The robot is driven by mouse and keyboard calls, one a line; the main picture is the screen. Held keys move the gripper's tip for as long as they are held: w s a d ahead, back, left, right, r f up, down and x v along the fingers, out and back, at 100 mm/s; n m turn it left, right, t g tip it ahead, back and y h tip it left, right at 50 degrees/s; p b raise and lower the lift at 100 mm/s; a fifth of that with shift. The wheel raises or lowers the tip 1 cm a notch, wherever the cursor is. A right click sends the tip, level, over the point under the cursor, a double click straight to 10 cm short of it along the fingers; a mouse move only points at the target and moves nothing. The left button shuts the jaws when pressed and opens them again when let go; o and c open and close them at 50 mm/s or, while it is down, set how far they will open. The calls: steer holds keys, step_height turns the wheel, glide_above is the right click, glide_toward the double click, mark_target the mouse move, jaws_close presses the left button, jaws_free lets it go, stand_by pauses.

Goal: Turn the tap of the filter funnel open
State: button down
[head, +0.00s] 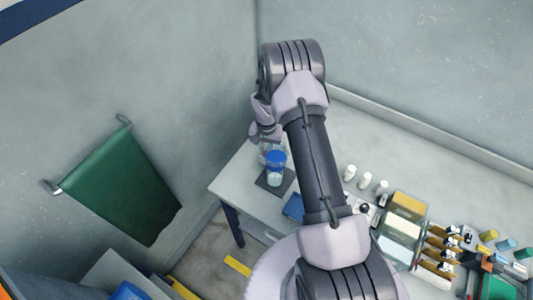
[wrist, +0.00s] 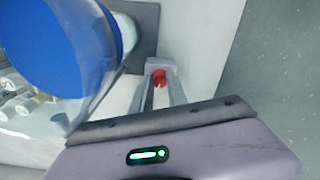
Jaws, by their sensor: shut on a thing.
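The filter funnel (wrist: 60,45) fills the upper left of the wrist view, a clear vessel with a large blue disc-like part. Its red tap (wrist: 158,77) shows between the fingertips of my gripper (wrist: 160,86). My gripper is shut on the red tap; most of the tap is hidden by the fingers. In the head view the funnel (head: 276,158) stands at the table's left end, blue on top and pale below. There my wrist is just behind and above it, and the fingertips cannot be made out.
A dark mat (head: 288,183) lies under the funnel on the pale table (head: 232,184). White bottles (head: 366,180), a tan box (head: 408,204) and a rack of dark bottles (head: 440,245) stand to the right. Walls rise close behind; a green cloth (head: 122,190) hangs at left.

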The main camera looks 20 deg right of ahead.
steer(key=shift+m+b, duration=0.35)
steer(key=shift+m, duration=0.05)
steer(key=c, duration=1.3)
jaws_free()
step_height(320, 180, up, 18)
steer(key=p, duration=0.1)
steer(key=shift+f, duration=0.25)
